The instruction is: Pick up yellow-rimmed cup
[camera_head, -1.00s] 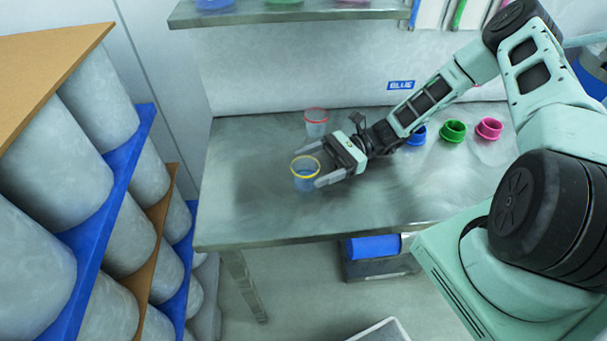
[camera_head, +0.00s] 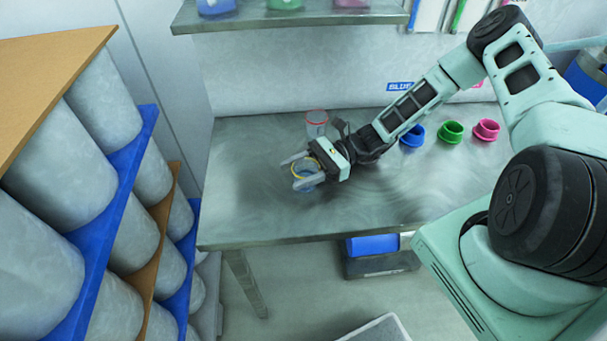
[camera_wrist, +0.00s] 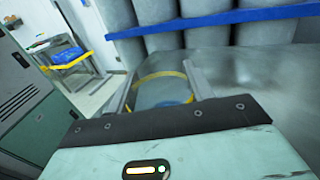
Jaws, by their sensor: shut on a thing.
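The yellow-rimmed cup (camera_head: 305,180) is a clear cup with a yellow rim and some blue low down. It stands on the steel table in the head view. My gripper (camera_head: 296,172) has its two fingers on either side of it and is shut on it. In the wrist view the cup (camera_wrist: 161,93) sits between the two fingers, its yellow rim partly visible above the gripper body. My gripper also shows in the wrist view (camera_wrist: 160,85). Part of the cup is hidden by the fingers and gripper body.
A red-rimmed cup (camera_head: 316,124) stands close behind my gripper. Blue (camera_head: 412,136), green (camera_head: 450,132) and pink (camera_head: 486,130) ring-shaped pieces stand to the right on the steel table (camera_head: 240,222). A shelf (camera_head: 300,19) hangs above. Drums (camera_head: 75,150) fill a rack at left.

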